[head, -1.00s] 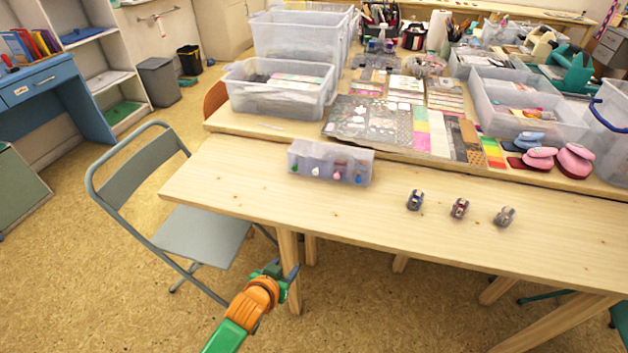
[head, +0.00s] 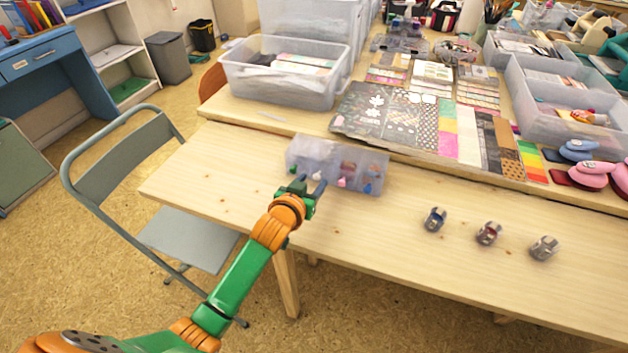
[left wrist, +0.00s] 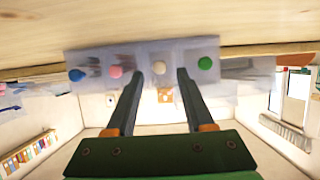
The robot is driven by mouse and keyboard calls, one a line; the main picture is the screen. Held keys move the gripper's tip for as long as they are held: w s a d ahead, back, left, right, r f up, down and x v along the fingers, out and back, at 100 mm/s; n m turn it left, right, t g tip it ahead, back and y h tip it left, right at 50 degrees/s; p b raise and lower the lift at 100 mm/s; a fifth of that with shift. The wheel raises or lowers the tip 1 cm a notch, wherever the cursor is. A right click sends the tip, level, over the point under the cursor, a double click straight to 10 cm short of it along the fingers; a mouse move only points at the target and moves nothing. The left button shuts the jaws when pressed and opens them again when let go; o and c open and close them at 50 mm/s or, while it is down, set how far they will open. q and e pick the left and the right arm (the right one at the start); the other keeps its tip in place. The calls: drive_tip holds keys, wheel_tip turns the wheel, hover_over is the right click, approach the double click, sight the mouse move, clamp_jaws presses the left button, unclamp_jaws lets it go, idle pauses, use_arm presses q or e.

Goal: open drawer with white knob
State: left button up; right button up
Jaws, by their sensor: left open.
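A translucent drawer box (head: 345,158) stands on the near table, its knobbed front facing me. In the left wrist view its front shows a blue knob (left wrist: 77,75), a pink knob (left wrist: 116,72), a white knob (left wrist: 160,69) and a green knob (left wrist: 205,63) in a row. My left gripper (head: 311,184) is in front of the box's left part and hides some knobs in the head view. Its open fingers (left wrist: 161,78) point at the box, with the white knob between the tips in the picture. Contact with the knob cannot be told. My right gripper is not in view.
A large pad sheet (head: 385,115) and a clear bin (head: 290,72) lie behind. A grey folding chair (head: 130,155) stands at the left.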

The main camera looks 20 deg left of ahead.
use_arm(q)
drive_tip(key=shift+x, duration=0.9)
drive_tip(key=shift+s, duration=0.15)
drive_tip(key=shift+c, duration=0.8)
clamp_jaws()
